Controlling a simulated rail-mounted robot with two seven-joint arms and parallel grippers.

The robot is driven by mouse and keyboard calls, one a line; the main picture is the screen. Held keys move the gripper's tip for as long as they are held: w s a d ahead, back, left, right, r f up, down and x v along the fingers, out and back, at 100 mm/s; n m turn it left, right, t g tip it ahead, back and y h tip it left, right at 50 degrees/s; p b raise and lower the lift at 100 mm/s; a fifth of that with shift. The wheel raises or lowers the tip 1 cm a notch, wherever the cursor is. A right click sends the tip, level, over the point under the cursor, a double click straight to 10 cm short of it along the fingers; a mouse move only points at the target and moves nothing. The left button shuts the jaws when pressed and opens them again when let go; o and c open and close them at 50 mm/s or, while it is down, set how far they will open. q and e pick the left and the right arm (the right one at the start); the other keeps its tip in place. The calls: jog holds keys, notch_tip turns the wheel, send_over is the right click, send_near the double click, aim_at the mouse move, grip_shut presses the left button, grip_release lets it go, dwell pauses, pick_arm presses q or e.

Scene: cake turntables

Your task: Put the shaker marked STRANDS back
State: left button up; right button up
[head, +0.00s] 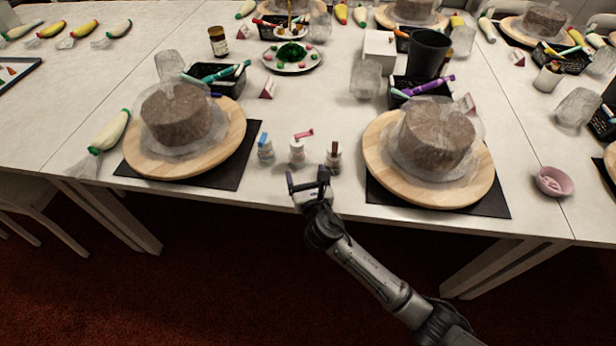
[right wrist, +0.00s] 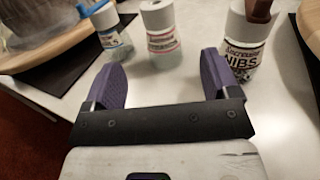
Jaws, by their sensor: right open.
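Three small shakers stand in a row between two cake turntables. The left one (head: 265,150) has a blue top, the middle one (head: 297,152) a pink-red top, the right one (head: 333,157) a brown top. In the right wrist view the right shaker (right wrist: 246,45) reads NIBS; the print on the middle shaker (right wrist: 160,38) and the blue-marked left shaker (right wrist: 110,32) is too small to read, so I cannot tell which is STRANDS. My right gripper (head: 308,178) is open and empty at the table's front edge, just in front of the middle shaker. My left gripper is not in view.
Wooden turntables with wrapped brown cakes stand left (head: 143,160) and right (head: 385,165) of the shakers, on dark mats. Behind are black pen trays (head: 222,86), a clear cup (head: 365,80), a black cup (head: 428,52) and a tiered stand (head: 293,66). Bare table lies behind the shakers.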

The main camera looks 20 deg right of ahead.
jog(key=shift+s+a, duration=0.15)
jog(key=shift+s, duration=0.95)
